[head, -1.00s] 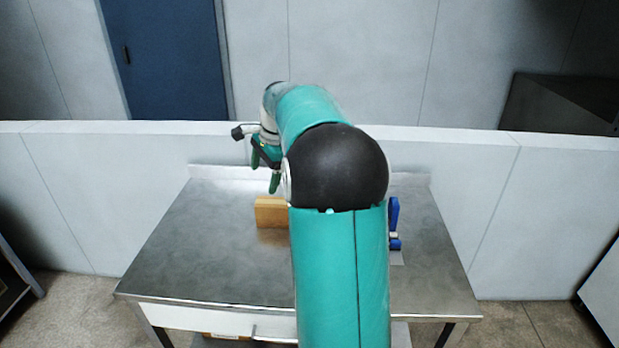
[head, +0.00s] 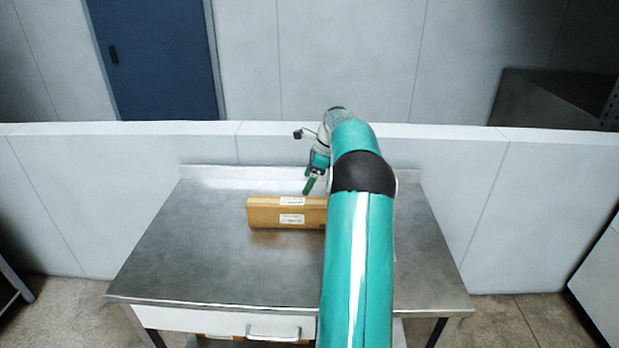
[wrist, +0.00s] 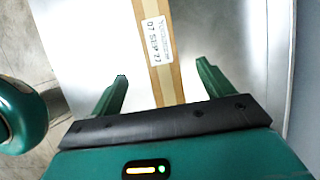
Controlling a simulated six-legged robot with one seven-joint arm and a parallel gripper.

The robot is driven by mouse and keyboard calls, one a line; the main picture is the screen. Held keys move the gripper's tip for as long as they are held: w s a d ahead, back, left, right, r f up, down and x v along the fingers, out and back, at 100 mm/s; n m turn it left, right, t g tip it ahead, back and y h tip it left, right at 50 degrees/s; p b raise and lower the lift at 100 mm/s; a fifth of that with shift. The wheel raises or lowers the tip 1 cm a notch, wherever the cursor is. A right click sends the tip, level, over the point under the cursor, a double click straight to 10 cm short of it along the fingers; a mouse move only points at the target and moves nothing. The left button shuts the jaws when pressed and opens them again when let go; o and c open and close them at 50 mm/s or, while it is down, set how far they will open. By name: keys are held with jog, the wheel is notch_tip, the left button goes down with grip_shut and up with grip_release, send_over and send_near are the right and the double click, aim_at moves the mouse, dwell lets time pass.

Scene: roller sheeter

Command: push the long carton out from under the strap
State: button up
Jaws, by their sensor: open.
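The long brown carton (head: 265,214) stands on its long narrow side on the metal table, with white labels on it. Its right end is hidden behind my arm in the head view. In the wrist view the carton's narrow top (wrist: 157,66), with a printed label, runs up the picture between my spread fingers. My gripper (head: 309,187) is open and over the carton near its visible right part; it also shows in the wrist view (wrist: 161,70). I cannot tell how far the fingertips are above the carton. The strap is not visible now.
The metal table (head: 190,245) is clear left of and in front of the carton. A low lip (head: 220,172) runs along its back edge, with a pale wall panel (head: 110,165) behind. A drawer handle (head: 273,332) is at the front.

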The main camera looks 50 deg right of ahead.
aim_at(293, 209)
jog(key=x, duration=1.3)
jog(key=shift+f, duration=0.2)
jog(key=c, duration=1.4)
jog(key=shift+a, duration=0.1)
